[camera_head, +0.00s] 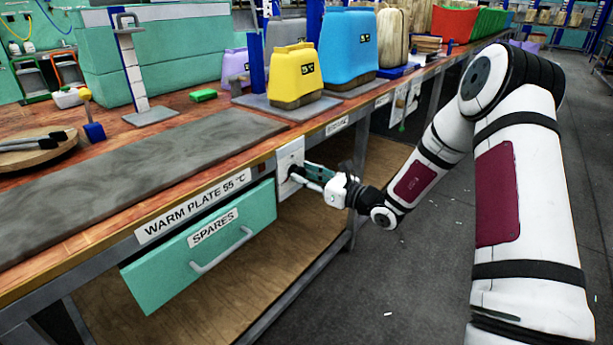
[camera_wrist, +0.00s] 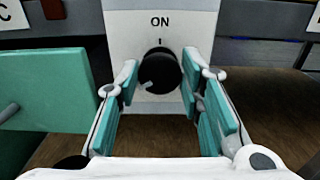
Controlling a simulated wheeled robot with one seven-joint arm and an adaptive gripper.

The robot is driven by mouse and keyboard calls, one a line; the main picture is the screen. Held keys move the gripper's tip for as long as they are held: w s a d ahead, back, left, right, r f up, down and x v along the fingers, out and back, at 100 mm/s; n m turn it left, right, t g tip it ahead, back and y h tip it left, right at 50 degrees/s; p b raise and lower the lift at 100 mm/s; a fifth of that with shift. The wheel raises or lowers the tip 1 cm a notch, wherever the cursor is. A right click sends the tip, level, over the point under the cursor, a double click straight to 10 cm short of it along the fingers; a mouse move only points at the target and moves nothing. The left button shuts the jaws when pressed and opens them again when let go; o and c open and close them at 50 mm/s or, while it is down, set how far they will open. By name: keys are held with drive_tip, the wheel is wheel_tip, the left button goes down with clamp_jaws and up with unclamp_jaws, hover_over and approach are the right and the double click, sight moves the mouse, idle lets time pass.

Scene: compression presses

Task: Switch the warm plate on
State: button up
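The warm plate (camera_head: 120,172) is a long grey slab on the bench, above a "WARM PLATE 55 °C" label (camera_head: 192,206). Its white switch panel (camera_head: 289,152) is on the bench front, right of the label. In the wrist view the panel (camera_wrist: 205,22) bears "ON" and a tick above a round black knob (camera_wrist: 160,66). A pale mark on the knob points to the lower left, away from the tick. My gripper (camera_wrist: 160,82) has one green-padded finger on each side of the knob, with narrow gaps seeming to show. In the head view my gripper (camera_head: 308,173) is at the panel and hides the knob.
A green "SPARES" drawer (camera_head: 165,272) with a grey handle juts out left of and below the panel. It also shows at the wrist view's left (camera_wrist: 45,95). Yellow (camera_head: 297,78) and blue (camera_head: 348,50) containers stand on the bench above.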

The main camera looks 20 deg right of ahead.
drive_tip(key=shift+m+p, duration=0.3)
drive_tip(key=shift+p, duration=0.25)
drive_tip(key=m+p, duration=0.2)
drive_tip(key=shift+r+p, duration=0.15)
drive_tip(key=shift+p, duration=0.15)
drive_tip(key=m+p, duration=0.2)
drive_tip(key=p, duration=0.1)
drive_tip(key=shift+d+m, duration=0.1)
drive_tip(key=shift+m, duration=0.2)
drive_tip(key=m+p, duration=0.5)
drive_tip(key=m, duration=0.1)
drive_tip(key=shift+w, duration=0.1)
drive_tip(key=m, duration=0.2)
drive_tip(key=m+p, duration=0.1)
drive_tip(key=m, duration=0.1)
drive_tip(key=m+p, duration=0.1)
drive_tip(key=m, duration=0.1)
drive_tip(key=shift+d+f+m, duration=0.1)
drive_tip(key=shift+f+m, duration=0.25)
drive_tip(key=shift+m, duration=0.05)
drive_tip(key=m+p, duration=0.1)
drive_tip(key=m, duration=0.4)
drive_tip(key=shift+f+m, duration=0.1)
drive_tip(key=shift+m, duration=0.3)
drive_tip(key=o, duration=1.1)
